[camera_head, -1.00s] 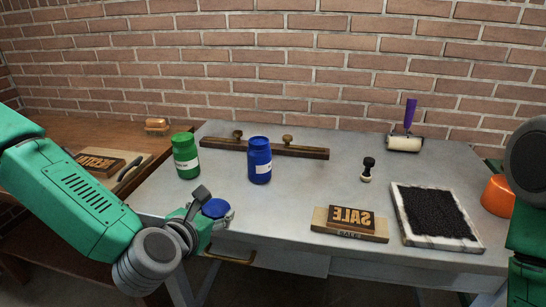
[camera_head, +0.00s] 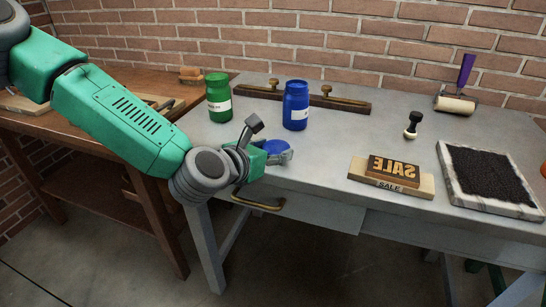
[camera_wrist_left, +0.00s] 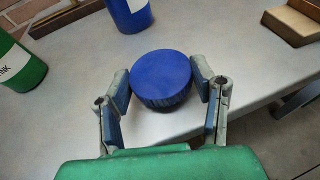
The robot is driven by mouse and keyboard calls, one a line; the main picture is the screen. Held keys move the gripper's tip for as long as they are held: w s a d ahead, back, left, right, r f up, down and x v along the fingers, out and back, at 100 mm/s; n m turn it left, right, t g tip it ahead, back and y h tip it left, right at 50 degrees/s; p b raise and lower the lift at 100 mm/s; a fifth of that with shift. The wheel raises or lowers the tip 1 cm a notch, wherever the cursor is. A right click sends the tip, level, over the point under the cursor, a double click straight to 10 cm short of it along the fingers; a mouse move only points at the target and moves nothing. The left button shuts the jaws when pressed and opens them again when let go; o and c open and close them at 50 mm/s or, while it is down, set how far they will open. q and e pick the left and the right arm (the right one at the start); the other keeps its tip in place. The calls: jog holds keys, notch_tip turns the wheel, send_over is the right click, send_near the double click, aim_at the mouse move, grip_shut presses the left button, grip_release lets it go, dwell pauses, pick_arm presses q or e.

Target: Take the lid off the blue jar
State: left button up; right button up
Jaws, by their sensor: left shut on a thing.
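The blue jar (camera_head: 296,108) stands upright on the grey table, with a white label on its side. Its lower part also shows at the top of the left wrist view (camera_wrist_left: 131,14). My left gripper (camera_head: 272,152) is shut on the blue lid (camera_wrist_left: 161,79), a round cap with a ridged side between its two fingers. The lid is apart from the jar, in front of it by the table's front edge. The inside of the jar is not visible. My right gripper is out of view.
A green jar (camera_head: 219,103) stands left of the blue one. A wooden bar with knobs (camera_head: 340,103) lies behind. A small stamp (camera_head: 412,124), SALE block (camera_head: 392,174), black pad (camera_head: 487,176) and roller (camera_head: 456,102) are to the right. A drawer handle (camera_head: 258,204) is below the edge.

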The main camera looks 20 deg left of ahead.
pick_arm(q)
jog(key=shift+w+f, duration=0.1)
jog(key=shift+f, duration=0.75)
jog(key=shift+r, duration=0.1)
jog(key=shift+f+b, duration=0.3)
jog(key=o, duration=0.9)
jog(key=shift+o, duration=1)
jog(key=shift+a, duration=0.1)
jog(key=shift+f, duration=0.15)
